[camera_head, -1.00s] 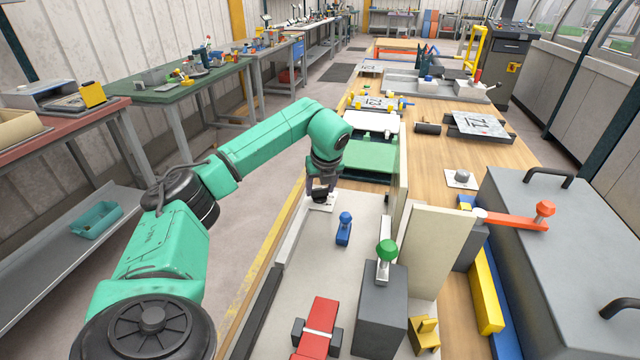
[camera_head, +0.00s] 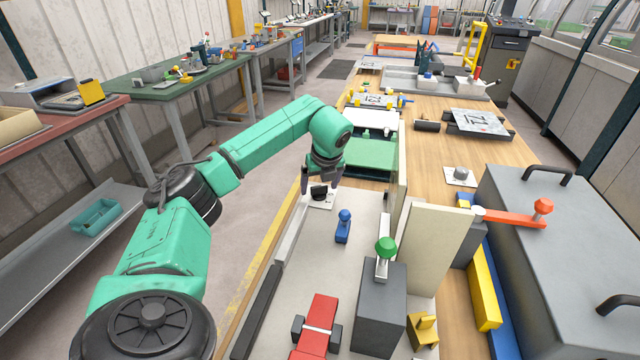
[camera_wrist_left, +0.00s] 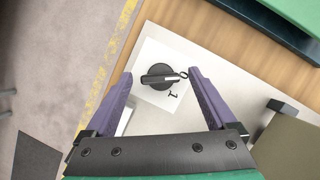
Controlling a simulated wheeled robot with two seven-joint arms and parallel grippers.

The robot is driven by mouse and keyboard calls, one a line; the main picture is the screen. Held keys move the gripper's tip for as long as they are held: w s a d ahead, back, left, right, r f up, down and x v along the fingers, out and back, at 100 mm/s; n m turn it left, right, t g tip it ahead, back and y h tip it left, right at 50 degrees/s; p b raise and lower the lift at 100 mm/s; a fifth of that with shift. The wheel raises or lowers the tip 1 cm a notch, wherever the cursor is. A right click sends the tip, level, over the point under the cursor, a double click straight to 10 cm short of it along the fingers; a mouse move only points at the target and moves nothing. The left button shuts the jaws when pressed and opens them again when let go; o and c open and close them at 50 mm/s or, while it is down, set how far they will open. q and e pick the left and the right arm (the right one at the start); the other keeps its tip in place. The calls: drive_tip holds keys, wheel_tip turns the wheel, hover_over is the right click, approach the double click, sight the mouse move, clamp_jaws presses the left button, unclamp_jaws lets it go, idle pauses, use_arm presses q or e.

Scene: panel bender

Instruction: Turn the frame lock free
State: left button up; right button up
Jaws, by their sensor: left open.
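The frame lock, a round black knob with a bar handle (camera_wrist_left: 160,77), sits on a white plate marked 0 and 1 (camera_wrist_left: 150,55). In the left wrist view its bar lies nearly level, its pale end at the 0 mark. In the head view the knob (camera_head: 319,192) shows just under my left gripper (camera_head: 321,184). That gripper is open and empty, its purple fingers apart on either side of the knob, as the left wrist view (camera_wrist_left: 160,74) also shows. I see no contact with the knob. My right gripper is out of view.
A blue-knobbed part (camera_head: 344,226), a green-balled lever (camera_head: 386,248) on a grey block and a red clamp (camera_head: 318,325) stand nearer on the bench. An upright beige panel (camera_head: 435,250) and a grey box with an orange lever (camera_head: 515,220) are to the right.

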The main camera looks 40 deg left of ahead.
use_arm(q)
drive_tip(key=p+v, duration=0.1)
drive_tip(key=v, duration=1.3)
drive_tip(key=shift+r, duration=0.3)
